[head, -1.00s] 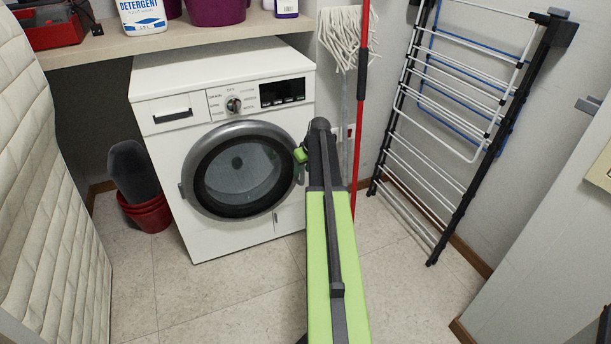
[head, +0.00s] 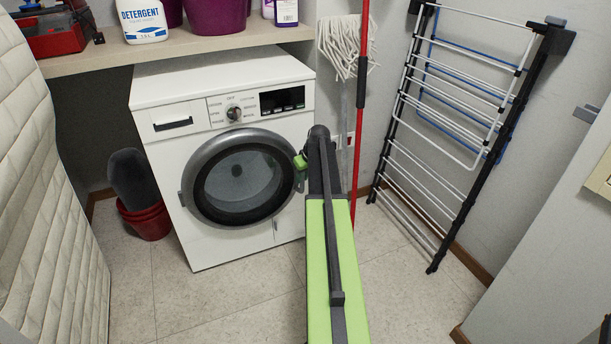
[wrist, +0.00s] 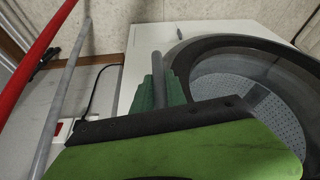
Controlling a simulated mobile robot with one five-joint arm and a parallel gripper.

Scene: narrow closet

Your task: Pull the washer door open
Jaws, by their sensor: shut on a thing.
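The white washer (head: 160,155) stands under a shelf. Its round door (head: 194,170) has a grey ring and dark glass and faces me. The door looks shut or nearly so; a small gap cannot be made out. My gripper (head: 300,162) is at the right edge of the door, partly hidden by my arm. In the wrist view my gripper (wrist: 158,88) has its green fingers shut around the upright grey door handle (wrist: 158,66). The dark door ring (wrist: 215,46) and the perforated drum show to the right of it.
A red pole (head: 359,110) and a mop (head: 345,45) lean right of the washer. A folded drying rack (head: 455,90) stands against the right wall. Red buckets (head: 148,222) sit left of the washer. The tiled floor (head: 225,305) in front is clear.

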